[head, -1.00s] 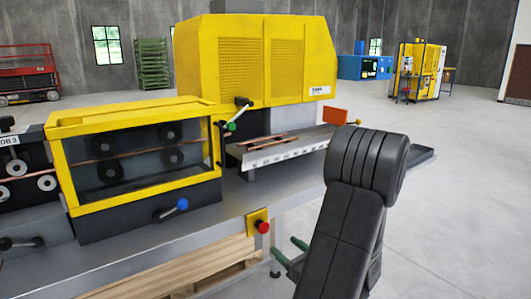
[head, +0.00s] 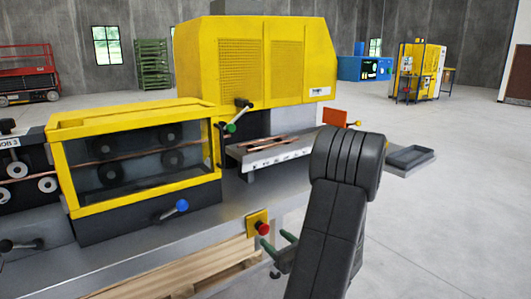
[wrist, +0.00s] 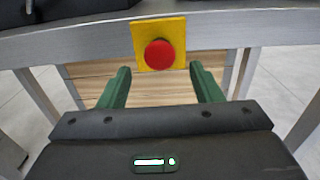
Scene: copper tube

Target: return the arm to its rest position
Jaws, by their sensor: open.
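My gripper (head: 276,241) has two green fingers and is low in front of the machine bench, just right of and below the red button on its yellow plate. In the wrist view my gripper (wrist: 160,88) is open and empty, with a clear gap between the fingers. The red button (wrist: 160,55) shows beyond the fingertips, a little above the gap. My black arm fills the lower right middle of the head view and hides part of the bench's right end.
The grey bench (head: 215,215) carries a yellow-framed roller unit (head: 140,150) and a tall yellow machine (head: 255,65). A wooden pallet (head: 195,272) lies below. A grey tray (head: 410,155) is at the bench's right end. Open floor (head: 450,220) lies to the right.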

